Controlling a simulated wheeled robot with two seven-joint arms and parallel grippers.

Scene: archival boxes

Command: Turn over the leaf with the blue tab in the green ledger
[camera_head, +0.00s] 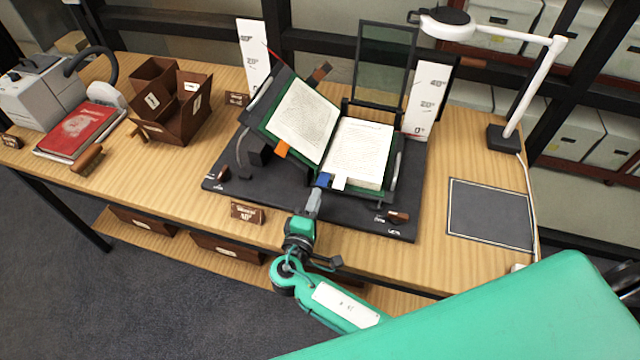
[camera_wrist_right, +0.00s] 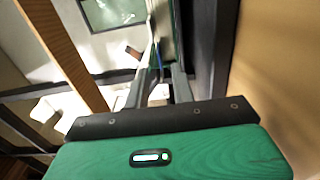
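The green ledger (camera_head: 262,128) lies open on a dark cradle, with a printed page on each side. The blue tab (camera_head: 323,180) sticks out at the lower edge of the right-hand page block, near the gutter. A white tab (camera_head: 340,183) is just right of it, and an orange tab (camera_head: 281,149) is on the left side. My right gripper (camera_head: 317,193) is at the blue tab from the front. In the right wrist view its fingers (camera_wrist_right: 160,80) stand apart, with a thin blue strip between them. Contact cannot be told. My left gripper is not in view.
The dark cradle base (camera_head: 290,200) holds the ledger. A framed glass panel (camera_head: 384,62) stands behind, between white scale boards. A lamp (camera_head: 505,138) and grey mat (camera_head: 490,213) are right; brown boxes (camera_head: 180,115) and a red book (camera_head: 80,130) left. A small sign (camera_head: 247,213) stands in front.

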